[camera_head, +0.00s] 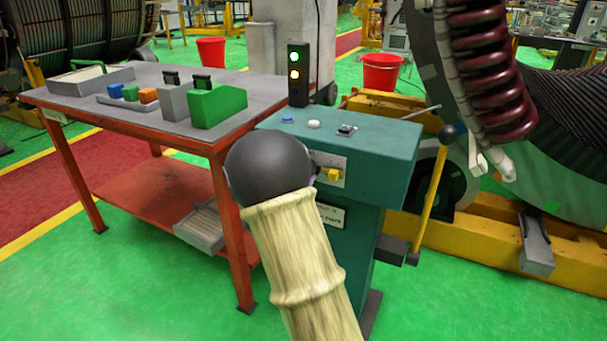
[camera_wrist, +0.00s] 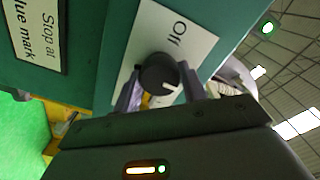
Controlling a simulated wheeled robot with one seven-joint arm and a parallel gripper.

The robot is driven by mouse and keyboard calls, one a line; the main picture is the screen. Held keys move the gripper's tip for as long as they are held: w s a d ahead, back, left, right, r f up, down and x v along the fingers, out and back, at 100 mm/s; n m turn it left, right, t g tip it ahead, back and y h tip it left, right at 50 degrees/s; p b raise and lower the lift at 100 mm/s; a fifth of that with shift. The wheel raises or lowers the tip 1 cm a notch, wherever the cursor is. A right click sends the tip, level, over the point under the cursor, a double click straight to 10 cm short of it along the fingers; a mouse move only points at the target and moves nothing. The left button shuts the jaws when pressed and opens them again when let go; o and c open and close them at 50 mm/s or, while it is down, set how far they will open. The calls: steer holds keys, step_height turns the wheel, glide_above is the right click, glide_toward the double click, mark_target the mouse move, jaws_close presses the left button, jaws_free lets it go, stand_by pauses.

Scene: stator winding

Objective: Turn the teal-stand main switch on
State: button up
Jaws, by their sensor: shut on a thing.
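The teal stand (camera_head: 375,160) is in the middle of the head view. Its near face bears a white label plate (camera_head: 325,160) with a yellow piece (camera_head: 333,174) on it. In the wrist view, the dark round switch knob (camera_wrist: 157,68) with a pale pointer mark sits on the white plate (camera_wrist: 190,32), which reads "Off". My gripper (camera_wrist: 160,84) is shut on the knob, one finger on each side. The pointer's exact setting is hard to tell. In the head view, my own arm hides my gripper and part of the plate.
A grey-topped table (camera_head: 150,122) with small blocks is on the left. A yellow lever (camera_head: 431,195) and a large coil machine (camera_head: 555,130) are on the right.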

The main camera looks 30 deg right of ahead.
steer(key=shift+f, duration=0.1)
steer(key=o, duration=1)
steer(key=shift+c, duration=0.2)
steer(key=shift+a, duration=0.1)
steer(key=p+v, duration=0.3)
steer(key=v, duration=1.4)
steer(key=shift+s+a, duration=0.1)
steer(key=shift+s, duration=0.05)
